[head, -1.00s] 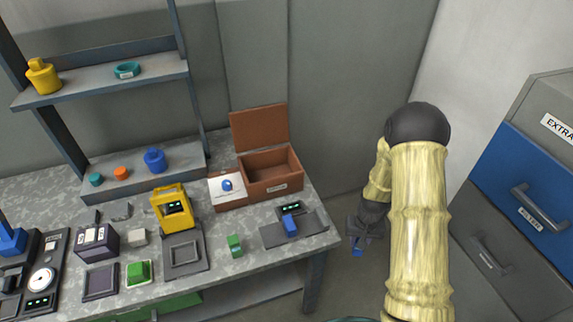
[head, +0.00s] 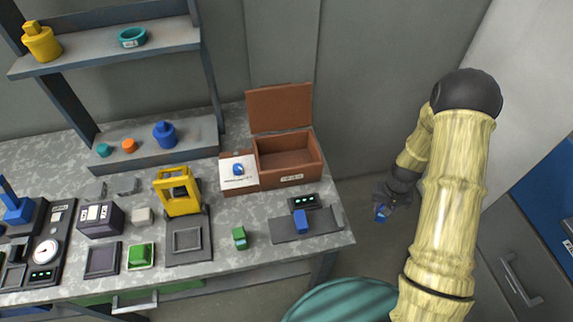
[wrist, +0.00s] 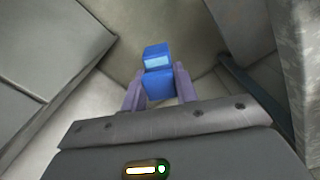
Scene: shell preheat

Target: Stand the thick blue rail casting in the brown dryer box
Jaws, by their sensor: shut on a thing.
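My gripper (head: 388,205) hangs off the right end of the bench, over the floor. It is shut on a blue casting (wrist: 158,72), which shows between the fingers in the wrist view with a pale label patch. In the head view the casting is a small blue patch (head: 381,213), partly hidden by the gripper. The brown dryer box (head: 300,180) stands at the back right of the bench with its lid raised, and its inside looks empty. A second blue block (head: 301,222) lies on a grey plate on the bench. I cannot tell how their thicknesses compare.
A white card with a blue picture (head: 238,172) is at the box's left. A green block (head: 239,238), a yellow frame device (head: 180,190) and a shelf (head: 150,150) stand further left. Drawers (head: 510,270) are at the right. A teal round surface (head: 340,300) is at the bottom.

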